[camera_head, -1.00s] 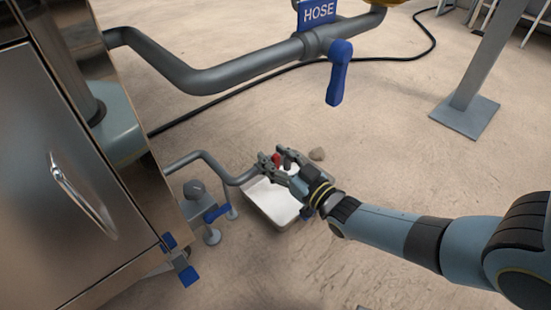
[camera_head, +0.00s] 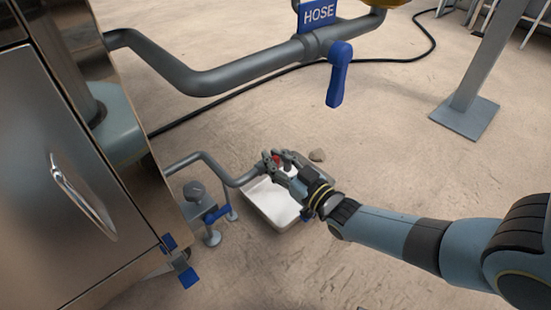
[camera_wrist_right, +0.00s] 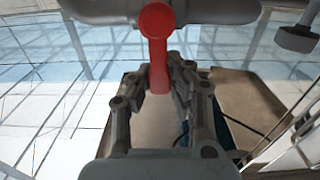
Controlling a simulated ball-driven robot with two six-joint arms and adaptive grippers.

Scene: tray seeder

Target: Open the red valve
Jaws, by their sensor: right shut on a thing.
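The red valve handle (camera_wrist_right: 158,60) stands upright in the middle of the right wrist view, on a grey pipe (camera_wrist_right: 215,10). In the head view only a small red bit of it (camera_head: 276,159) shows between my fingers, at the end of the low thin pipe (camera_head: 220,171). My right gripper (camera_head: 277,163) reaches in from the right, above the white tray (camera_head: 262,208). In the right wrist view its fingers (camera_wrist_right: 158,85) are shut on the lower part of the red handle, one on each side. My left gripper is not in view.
A thick grey pipe (camera_head: 235,75) with a blue HOSE sign (camera_head: 318,12) and a blue lever (camera_head: 339,75) crosses above. A steel cabinet (camera_head: 75,180) stands at left. Smaller blue handles (camera_head: 217,214) sit near it. A grey post (camera_head: 480,75) stands upper right.

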